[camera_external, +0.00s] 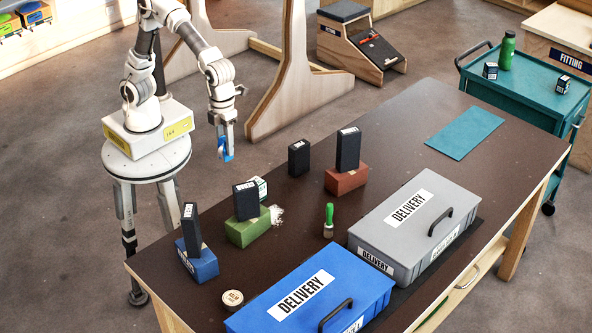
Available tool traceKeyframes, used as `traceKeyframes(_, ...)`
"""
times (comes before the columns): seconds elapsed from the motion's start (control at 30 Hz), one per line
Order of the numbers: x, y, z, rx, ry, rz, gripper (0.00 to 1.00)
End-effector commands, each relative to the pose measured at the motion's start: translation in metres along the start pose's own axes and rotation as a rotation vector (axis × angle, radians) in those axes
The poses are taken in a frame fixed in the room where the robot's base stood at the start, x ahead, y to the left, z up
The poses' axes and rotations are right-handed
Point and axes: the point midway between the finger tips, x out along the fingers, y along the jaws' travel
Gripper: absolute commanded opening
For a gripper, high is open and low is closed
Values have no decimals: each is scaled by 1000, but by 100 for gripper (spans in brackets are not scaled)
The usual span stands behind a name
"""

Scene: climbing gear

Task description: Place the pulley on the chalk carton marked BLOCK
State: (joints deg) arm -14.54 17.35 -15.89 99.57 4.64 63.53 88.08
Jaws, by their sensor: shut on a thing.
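My gripper (225,153) points down, left of the table's back edge and above its top. It is shut on a small blue thing, which looks like the pulley (222,147); the fingers partly hide it. Several black cartons with white labels stand upright on the table: one on a blue block (191,229), one on a green block (245,202), one on a red-brown block (348,149), and one directly on the table (299,158). The labels are too small to tell surely which carton is marked BLOCK.
A green-handled brush (328,220), a round tin (232,299), a blue case (285,312) and a grey case (385,232) marked DELIVERY occupy the front. A teal mat (465,133) lies bare.

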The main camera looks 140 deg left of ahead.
Motion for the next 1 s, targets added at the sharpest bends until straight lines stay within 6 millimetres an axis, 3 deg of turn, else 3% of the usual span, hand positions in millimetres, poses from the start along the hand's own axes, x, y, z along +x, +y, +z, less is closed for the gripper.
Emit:
traceKeyframes(0.1,2,29,4,-8,-6,2,0)
traceKeyframes(0.27,8,56,8,-17,-10,5,0)
traceKeyframes(0.3,22,55,7,-15,-8,10,0)
traceKeyframes(0.4,42,54,7,-13,-9,9,0)
traceKeyframes(0.57,60,52,12,-17,-9,5,0)
traceKeyframes(0.67,71,49,26,-18,-9,7,0)
traceKeyframes(1.0,115,31,99,-19,-9,5,0)
